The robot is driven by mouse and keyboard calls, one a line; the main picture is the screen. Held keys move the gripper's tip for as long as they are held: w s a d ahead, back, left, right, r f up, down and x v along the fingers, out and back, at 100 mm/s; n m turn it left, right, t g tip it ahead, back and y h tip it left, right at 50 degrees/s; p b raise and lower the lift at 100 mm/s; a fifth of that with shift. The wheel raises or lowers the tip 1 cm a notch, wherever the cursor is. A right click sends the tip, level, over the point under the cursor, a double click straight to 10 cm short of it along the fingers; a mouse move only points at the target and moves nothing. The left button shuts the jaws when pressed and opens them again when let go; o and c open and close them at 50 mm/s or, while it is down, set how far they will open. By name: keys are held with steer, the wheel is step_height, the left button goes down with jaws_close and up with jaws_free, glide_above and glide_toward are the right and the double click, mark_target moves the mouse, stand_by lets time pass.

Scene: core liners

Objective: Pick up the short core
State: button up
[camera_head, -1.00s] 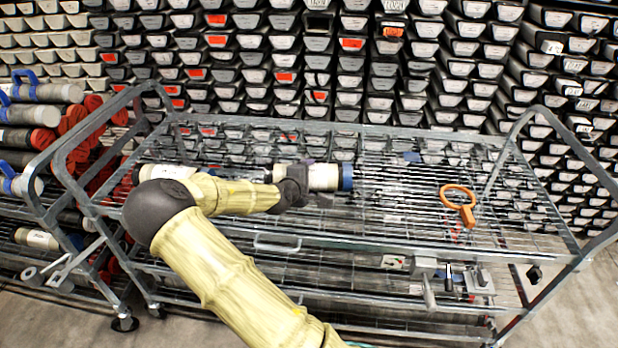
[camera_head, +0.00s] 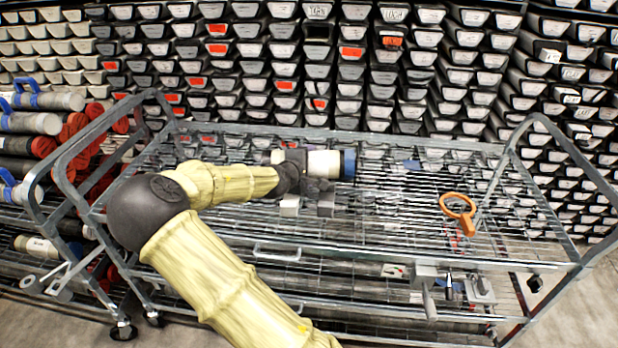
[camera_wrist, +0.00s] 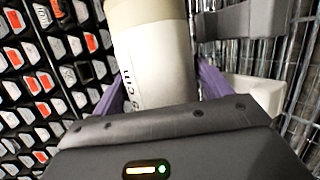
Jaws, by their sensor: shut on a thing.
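The short core (camera_head: 326,163) is a pale cylinder with a blue end cap (camera_head: 349,164) at its right end. In the head view it lies roughly level above the top wire shelf of the cart. My gripper (camera_head: 298,168) is shut around the core left of the cap. My forearm and gripper hide part of the core's left side. In the wrist view the pale core (camera_wrist: 155,65), with dark lettering, sits between the purple fingers of my gripper (camera_wrist: 185,85).
The wire cart (camera_head: 400,220) has raised end handles. An orange ring-shaped tool (camera_head: 458,208) lies on its right side. Small white (camera_head: 289,205) and grey blocks (camera_head: 325,207) are below the core. Stacked core trays (camera_head: 350,90) stand behind; more cores (camera_head: 35,122) are at left.

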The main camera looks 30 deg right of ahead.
steer(key=shift+r, duration=1.2)
steer(key=shift+r+p, duration=0.1)
steer(key=shift+p, duration=0.2)
steer(key=r+p, duration=0.1)
steer(key=p, duration=0.1)
steer(key=shift+d+p, duration=0.15)
steer(key=shift+p, duration=0.15)
steer(key=shift+f+y, duration=0.3)
steer(key=shift+f, duration=3)
steer(key=shift+f, duration=1.85)
steer(key=shift+f, duration=0.35)
